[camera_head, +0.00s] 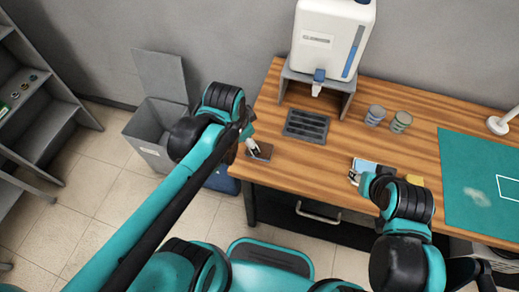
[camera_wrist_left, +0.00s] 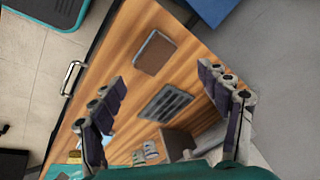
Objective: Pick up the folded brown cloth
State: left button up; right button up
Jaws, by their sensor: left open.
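The folded brown cloth (camera_head: 264,152) lies flat near the left end of the wooden table in the head view. In the left wrist view the cloth (camera_wrist_left: 155,52) is a small brown square on the wood, ahead of the fingertips and between their lines. My left gripper (camera_head: 251,146) is at the cloth's left side in the head view, partly hiding it. In the left wrist view the left gripper (camera_wrist_left: 162,77) has its fingers wide apart with nothing between them. My right gripper (camera_head: 354,177) is by a light blue item (camera_head: 364,166); its fingers are too small to read.
A dark drain grate (camera_head: 306,126) lies beside the cloth, below a white dispenser (camera_head: 329,38) on a grey stand. Two cups (camera_head: 375,115) (camera_head: 401,121) and a yellow item (camera_head: 415,180) are farther right. A grey bin (camera_head: 148,133) stands off the table's left end.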

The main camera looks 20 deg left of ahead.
aim_at(260, 148)
pick_arm(q)
jog(key=w+d+f+m+g, duration=0.1)
jog(key=m, duration=0.2)
jog(key=w+d+f+m+g, duration=0.1)
jog(key=w+f+m, duration=0.1)
jog(key=m, duration=0.1)
jog(key=w+f+m+g, duration=0.1)
jog(key=w+f+m, duration=0.1)
jog(key=m, duration=0.1)
jog(key=shift+w+d+f+g, duration=0.15)
jog(key=shift+d+f+g, duration=0.15)
jog(key=shift+d, duration=0.1)
jog(key=shift+d+f+m, duration=0.1)
jog(key=shift+f+m, duration=0.15)
jog(key=shift+m, duration=0.15)
notch_tip(260, 148, down, 3)
jog(key=shift+r+b, duration=0.15)
jog(key=shift+b, duration=0.5)
notch_tip(260, 148, down, 4)
jog(key=shift+w+f+b, duration=0.15)
jog(key=shift+b, duration=1)
jog(key=shift+f, duration=0.4)
jog(key=shift+r, duration=0.1)
jog(key=shift+c, duration=0.9)
jog(key=c, duration=1.1)
jog(key=shift+o, duration=0.2)
